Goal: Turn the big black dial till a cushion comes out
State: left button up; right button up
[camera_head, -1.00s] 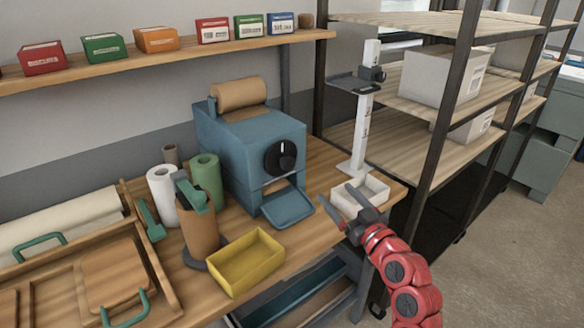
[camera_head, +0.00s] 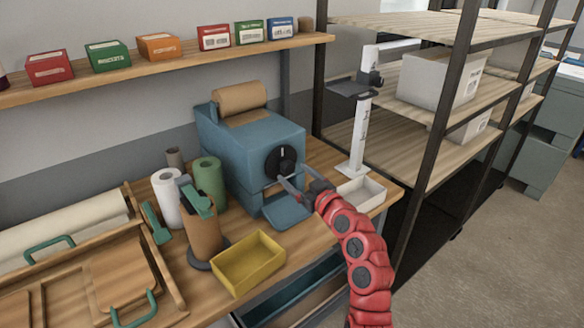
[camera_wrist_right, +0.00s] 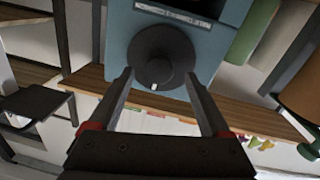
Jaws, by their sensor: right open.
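The big black dial (camera_head: 280,160) is on the front of the blue machine (camera_head: 240,150), with a white mark at its upper part. In the right wrist view the dial (camera_wrist_right: 160,57) is straight ahead, just beyond the fingertips. My right gripper (camera_head: 284,183) is open in front of the dial's lower part; in the wrist view its two fingers (camera_wrist_right: 160,78) stand either side of the dial's knob, and I cannot tell whether they touch it. A roll of brown paper (camera_head: 240,97) lies on top of the machine. The blue outlet tray (camera_head: 287,212) below the dial shows no cushion. My left gripper is out of view.
A yellow bin (camera_head: 248,265) and a white tray (camera_head: 362,192) stand on the wooden bench near the machine. Green and white rolls (camera_head: 208,182) and a brown tape-topped roll (camera_head: 203,235) are to its left. A white post stand (camera_head: 360,140) is on the right.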

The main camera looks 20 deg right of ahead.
jog(key=shift+x, duration=1.25)
jog(key=shift+c, duration=0.4)
grip_shut()
